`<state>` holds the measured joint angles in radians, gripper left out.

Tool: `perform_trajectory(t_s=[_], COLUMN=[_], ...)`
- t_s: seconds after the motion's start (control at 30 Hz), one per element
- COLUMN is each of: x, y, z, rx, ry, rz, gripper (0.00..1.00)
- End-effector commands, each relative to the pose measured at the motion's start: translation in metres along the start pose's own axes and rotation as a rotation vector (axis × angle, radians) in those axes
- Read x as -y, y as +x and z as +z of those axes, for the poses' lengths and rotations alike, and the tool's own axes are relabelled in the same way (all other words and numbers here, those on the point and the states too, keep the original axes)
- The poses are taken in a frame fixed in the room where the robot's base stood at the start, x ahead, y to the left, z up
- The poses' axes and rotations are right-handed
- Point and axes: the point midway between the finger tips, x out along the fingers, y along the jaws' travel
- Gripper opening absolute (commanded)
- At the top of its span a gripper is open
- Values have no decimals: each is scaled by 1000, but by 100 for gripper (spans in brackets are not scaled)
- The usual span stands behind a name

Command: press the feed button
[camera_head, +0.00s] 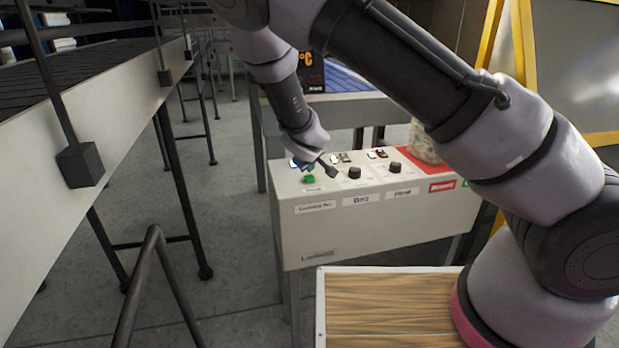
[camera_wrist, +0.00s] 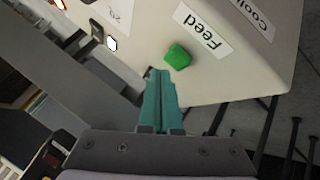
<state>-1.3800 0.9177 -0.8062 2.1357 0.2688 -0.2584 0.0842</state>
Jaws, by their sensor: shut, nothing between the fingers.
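The feed button is a green button on the pale control box; it shows in the wrist view (camera_wrist: 178,56) beside a white label reading "Feed" (camera_wrist: 203,31). In the head view the green button (camera_head: 309,179) sits at the left end of the box's top panel. My gripper (camera_wrist: 159,74) has its teal fingers closed together with nothing between them. In the wrist view the fingertips point toward the button and lie just below and left of it in the picture. A gap to the button appears, but its depth is hard to judge. In the head view my wrist is over the panel's left end and partly hides it.
The control box (camera_head: 365,225) also carries black knobs (camera_head: 354,173) and (camera_head: 394,168), and a red label (camera_head: 441,186) to the right. A wooden-topped surface (camera_head: 385,310) stands in front. A conveyor frame (camera_head: 100,120) runs along the left, with open floor between.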

Motion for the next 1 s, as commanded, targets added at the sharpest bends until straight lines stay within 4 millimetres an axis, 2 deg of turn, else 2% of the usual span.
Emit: perform_trajectory(t_s=[1.0], x=[6], y=[8], z=[6], rx=[0], ry=[0], rz=[0], gripper=[0])
